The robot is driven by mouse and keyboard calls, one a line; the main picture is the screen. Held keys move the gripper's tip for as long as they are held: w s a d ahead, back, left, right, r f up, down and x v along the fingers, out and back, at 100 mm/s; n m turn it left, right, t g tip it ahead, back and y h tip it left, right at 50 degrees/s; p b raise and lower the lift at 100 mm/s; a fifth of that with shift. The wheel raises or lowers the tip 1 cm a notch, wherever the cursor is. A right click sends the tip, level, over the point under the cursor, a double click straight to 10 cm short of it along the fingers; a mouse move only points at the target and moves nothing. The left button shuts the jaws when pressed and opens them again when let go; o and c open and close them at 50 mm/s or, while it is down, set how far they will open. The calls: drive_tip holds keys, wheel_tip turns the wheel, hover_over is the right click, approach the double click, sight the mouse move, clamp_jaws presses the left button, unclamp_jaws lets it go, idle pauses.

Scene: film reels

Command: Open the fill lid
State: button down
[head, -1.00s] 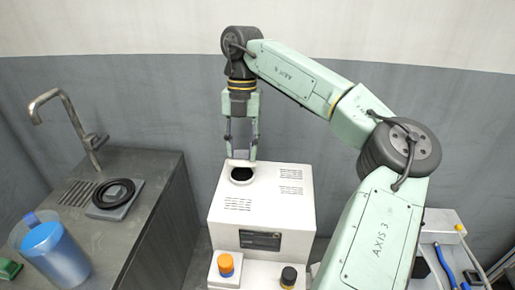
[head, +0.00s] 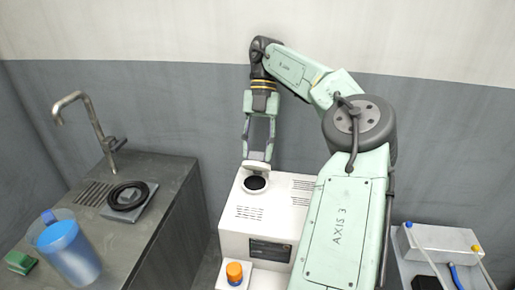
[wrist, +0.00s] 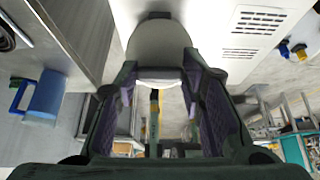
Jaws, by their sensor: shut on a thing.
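The white machine (head: 239,222) has a round dark fill opening (head: 256,184) in its top. The pale fill lid (head: 256,166) stands raised at the back edge of this opening, so the opening is uncovered. In the wrist view the lid is a pale rounded disc (wrist: 158,42) with a dark hinge piece at its far end. My gripper (head: 257,159) points down at the lid from above. In the wrist view my gripper's two dark fingers (wrist: 158,72) lie on either side of the lid's free end, shut on it.
A dark counter (head: 160,200) with a tap (head: 92,122), a black ring (head: 128,195) and a blue jug (head: 70,252) stands to the left. A tray of tools (head: 440,240) is at the right. My arm hides the machine's right side.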

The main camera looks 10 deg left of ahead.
drive_tip(key=c, duration=1)
unclamp_jaws()
drive_tip(key=shift+c, duration=0.2)
drive_tip(key=shift+s, duration=0.1)
